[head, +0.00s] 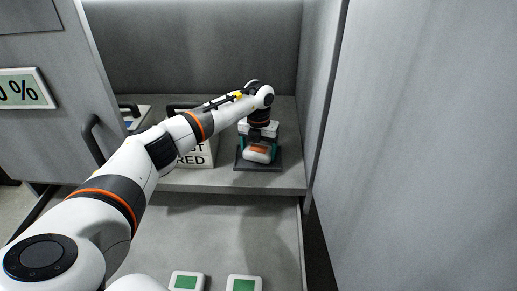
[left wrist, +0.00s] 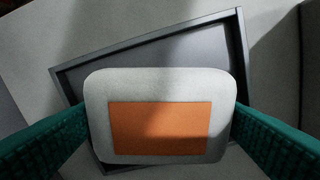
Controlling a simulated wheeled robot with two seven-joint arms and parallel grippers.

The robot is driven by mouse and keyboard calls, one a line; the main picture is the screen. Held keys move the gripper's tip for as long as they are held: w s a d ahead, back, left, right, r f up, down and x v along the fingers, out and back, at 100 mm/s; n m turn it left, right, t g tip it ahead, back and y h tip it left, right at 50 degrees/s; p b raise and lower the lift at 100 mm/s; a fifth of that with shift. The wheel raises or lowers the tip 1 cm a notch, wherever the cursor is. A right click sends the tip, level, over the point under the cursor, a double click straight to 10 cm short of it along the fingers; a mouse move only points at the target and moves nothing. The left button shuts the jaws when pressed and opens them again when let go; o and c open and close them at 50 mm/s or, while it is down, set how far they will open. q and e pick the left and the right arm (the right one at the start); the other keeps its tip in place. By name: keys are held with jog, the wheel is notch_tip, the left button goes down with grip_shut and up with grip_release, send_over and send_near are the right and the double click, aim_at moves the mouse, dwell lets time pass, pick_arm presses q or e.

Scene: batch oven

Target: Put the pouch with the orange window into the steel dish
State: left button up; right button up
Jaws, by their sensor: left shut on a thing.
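The pouch with the orange window (left wrist: 160,82) is pale with an orange rectangle on its face. My left gripper (head: 257,150) is shut on it, with a teal finger at each side in the left wrist view. The steel dish (head: 270,165) is a dark, shallow square tray with a raised rim. It lies under the held pouch, and its rim also shows in the left wrist view (left wrist: 150,42). The pouch (head: 257,154) covers part of the dish floor. I cannot tell whether it touches the dish. My right gripper is not in view.
Two pouches with green windows (head: 186,281) (head: 244,284) lie at the lower front. A white box with black lettering (head: 200,154) stands left of the dish on the same shelf. A grey wall rises close on the right. An open door with a handle (head: 95,138) is at left.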

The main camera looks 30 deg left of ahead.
aim_at(259, 149)
pick_arm(q)
jog(key=shift+f, duration=0.3)
jog(key=o, duration=0.9)
jog(key=shift+r, duration=0.1)
notch_tip(259, 149, up, 12)
jog(key=b, duration=0.2)
jog(key=shift+b, duration=0.35)
